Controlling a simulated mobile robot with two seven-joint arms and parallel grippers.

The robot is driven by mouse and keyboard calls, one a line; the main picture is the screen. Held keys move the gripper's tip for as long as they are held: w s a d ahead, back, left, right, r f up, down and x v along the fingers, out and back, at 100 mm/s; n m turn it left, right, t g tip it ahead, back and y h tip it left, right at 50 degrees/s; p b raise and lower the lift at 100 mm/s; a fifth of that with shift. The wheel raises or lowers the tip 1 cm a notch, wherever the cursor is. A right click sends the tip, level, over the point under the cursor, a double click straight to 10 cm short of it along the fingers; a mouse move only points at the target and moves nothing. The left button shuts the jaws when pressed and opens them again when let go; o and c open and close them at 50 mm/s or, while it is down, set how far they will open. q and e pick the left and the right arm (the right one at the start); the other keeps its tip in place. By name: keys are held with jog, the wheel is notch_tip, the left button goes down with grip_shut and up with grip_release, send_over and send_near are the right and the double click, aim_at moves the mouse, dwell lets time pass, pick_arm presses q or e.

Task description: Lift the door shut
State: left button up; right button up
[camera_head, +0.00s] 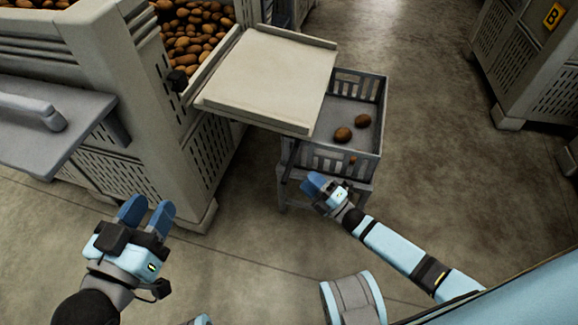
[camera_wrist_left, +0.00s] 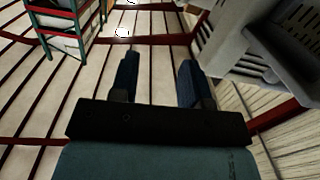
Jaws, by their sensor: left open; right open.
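The door (camera_head: 270,75) is a pale flat panel with raised side rims. It hangs folded down from the opening of the large potato bin (camera_head: 135,90) and juts out to the right, over part of a small grey crate (camera_head: 366,95). My left gripper (camera_head: 147,206) is open and empty, in front of the bin and well to the lower left of the door. Its two blue fingers also show apart in the left wrist view (camera_wrist_left: 157,70). My right gripper (camera_head: 312,184) is open and empty, below the door's near right corner, close to the small crate's front.
Potatoes (camera_head: 190,30) fill the bin behind the opening. A grey ledge (camera_head: 60,125) sticks out at the left. Another bin (camera_head: 530,60) stands at the right; floor between is clear.

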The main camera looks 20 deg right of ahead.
aim_at(290, 162)
jog(key=shift+b+x, duration=1.1)
jog(key=shift+x, duration=3.05)
pick_arm(q)
jog(key=shift+w+a+r+m+t+h, duration=0.15)
jog(key=shift+w+a+m+t+h, duration=0.2)
jog(key=shift+w+m, duration=0.4)
pick_arm(e)
jog(key=shift+f, duration=0.1)
pick_arm(q)
jog(key=shift+s, duration=0.1)
jog(key=shift+a, duration=0.1)
pick_arm(e)
grip_shut()
